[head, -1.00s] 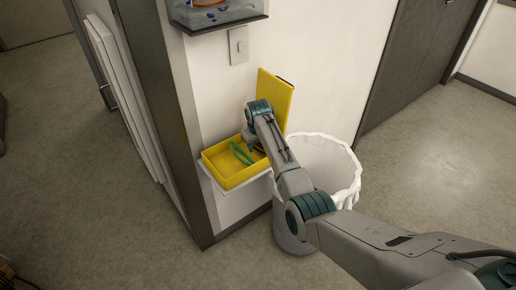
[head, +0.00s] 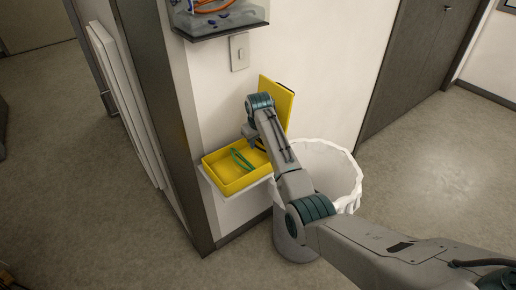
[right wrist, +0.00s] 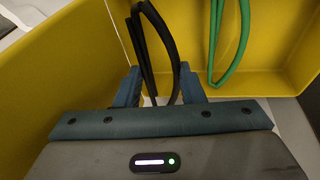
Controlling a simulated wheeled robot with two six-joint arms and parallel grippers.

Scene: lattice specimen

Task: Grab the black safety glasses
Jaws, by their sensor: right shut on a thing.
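The black safety glasses (right wrist: 155,45) show in the right wrist view as dark curved frame parts between my right gripper's fingers (right wrist: 158,78). The gripper is shut on them, at the open yellow box (head: 228,186). In the head view my right gripper (head: 255,139) is over the box's back right part, and my wrist hides most of it. A green pair of glasses (head: 241,160) lies in the box and also shows in the right wrist view (right wrist: 229,65), right of the black pair and apart from the fingers. My left gripper is in neither view.
The box's lid (head: 281,97) stands open against the wall behind my wrist. The box rests on a small white wall shelf (head: 232,196). A lined bin (head: 338,175) stands to its right. A dark-bottomed holder (head: 222,30) hangs above.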

